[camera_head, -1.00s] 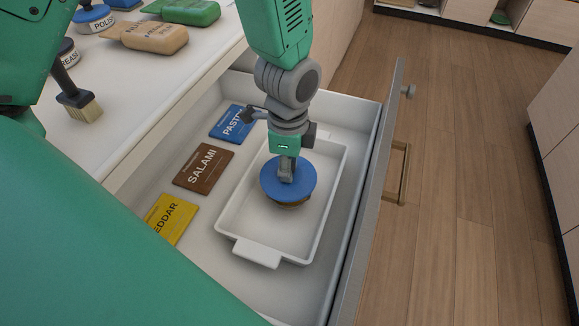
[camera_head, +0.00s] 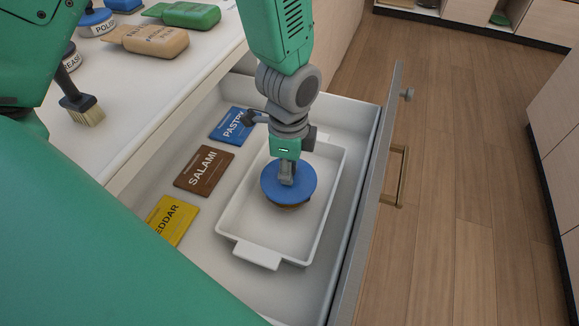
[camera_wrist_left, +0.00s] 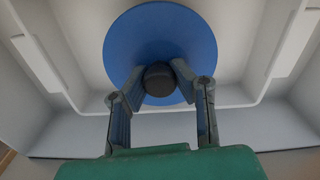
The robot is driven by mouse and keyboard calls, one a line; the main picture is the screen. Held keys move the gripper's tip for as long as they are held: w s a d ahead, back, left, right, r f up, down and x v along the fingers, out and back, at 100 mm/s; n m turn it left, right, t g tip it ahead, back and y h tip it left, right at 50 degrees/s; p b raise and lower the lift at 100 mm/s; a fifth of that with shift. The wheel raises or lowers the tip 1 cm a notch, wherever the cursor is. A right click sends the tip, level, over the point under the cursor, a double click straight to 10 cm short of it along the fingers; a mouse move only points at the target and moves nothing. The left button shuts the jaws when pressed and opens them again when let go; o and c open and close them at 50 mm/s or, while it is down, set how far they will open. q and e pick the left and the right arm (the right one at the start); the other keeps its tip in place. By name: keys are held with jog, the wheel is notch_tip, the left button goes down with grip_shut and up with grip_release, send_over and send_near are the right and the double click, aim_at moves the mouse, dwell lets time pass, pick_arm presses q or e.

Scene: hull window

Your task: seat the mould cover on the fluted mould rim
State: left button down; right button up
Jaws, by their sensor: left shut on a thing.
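The mould cover is a round blue disc (camera_head: 288,186) with a dark knob (camera_wrist_left: 159,78) at its middle. My left gripper (camera_head: 287,172) comes down from above and is shut on that knob; the wrist view shows both fingers (camera_wrist_left: 160,84) at the knob's sides. The fluted mould (camera_head: 291,206) is a brownish body just under the cover, inside the white tray. Only a thin strip of it shows below the cover's near edge. The rim is hidden, so I cannot tell whether the cover touches it evenly. My right gripper does not show.
The white tray (camera_head: 260,254) stands in an open drawer whose front (camera_head: 370,190) is on the right. Blue pastry (camera_head: 230,124), brown salami (camera_head: 204,171) and yellow cheddar (camera_head: 172,219) cards lie left of it. A brush (camera_head: 80,105), packets and tins are on the counter.

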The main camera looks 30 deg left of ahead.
pick_arm(q)
jog(key=shift+f+b, duration=0.35)
jog(key=shift+f, duration=0.7)
dwell(0.5)
dwell(0.6)
jog(key=shift+p, duration=0.4)
jog(key=shift+f, duration=0.35)
dwell(0.4)
dwell(0.4)
jog(key=shift+p, duration=0.45)
